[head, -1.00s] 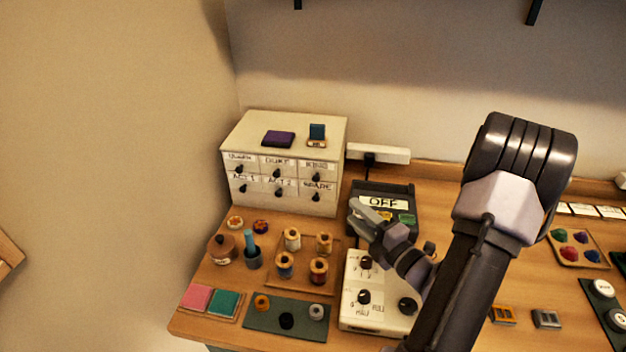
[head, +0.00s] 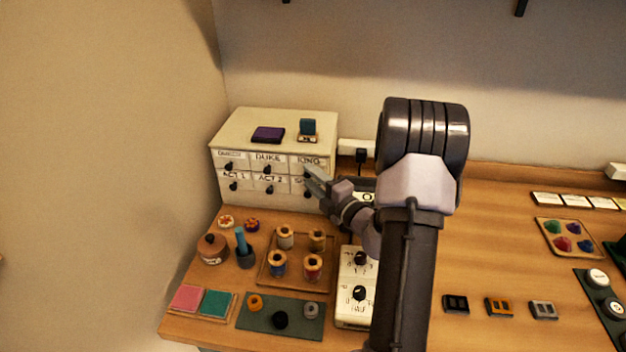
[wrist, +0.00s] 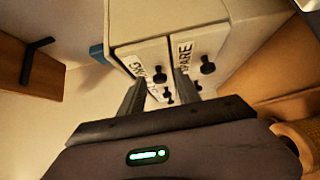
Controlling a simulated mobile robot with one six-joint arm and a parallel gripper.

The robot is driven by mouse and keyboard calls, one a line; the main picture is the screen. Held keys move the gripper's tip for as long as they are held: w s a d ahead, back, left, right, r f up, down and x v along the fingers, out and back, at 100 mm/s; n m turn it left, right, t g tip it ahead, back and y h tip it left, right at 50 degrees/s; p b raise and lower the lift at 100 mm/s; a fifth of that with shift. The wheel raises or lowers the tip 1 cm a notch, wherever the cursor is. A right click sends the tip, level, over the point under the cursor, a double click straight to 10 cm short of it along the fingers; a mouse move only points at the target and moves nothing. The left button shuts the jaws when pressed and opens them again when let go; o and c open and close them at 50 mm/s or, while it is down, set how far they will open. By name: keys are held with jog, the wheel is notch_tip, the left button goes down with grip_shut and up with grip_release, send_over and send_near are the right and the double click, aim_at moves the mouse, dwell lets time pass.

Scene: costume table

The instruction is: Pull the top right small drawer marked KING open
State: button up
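The white drawer cabinet (head: 262,128) stands at the back left of the table, with two rows of small labelled drawers. The top right KING drawer (head: 309,161) is shut; its label also shows in the wrist view (wrist: 140,68). Its black knob (wrist: 160,77) appears between my fingertips in the wrist view; I cannot tell whether the fingers are around it or short of it. In the head view my gripper hides that knob. My gripper (head: 311,174) points at the drawer front, fingers apart; it also shows in the wrist view (wrist: 157,80).
The SPARE drawer knob (wrist: 207,67) is just beside my right finger in the wrist view. Thread spools (head: 285,238) and a control box (head: 358,262) stand in front.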

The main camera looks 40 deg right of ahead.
grip_shut()
dwell(1.2)
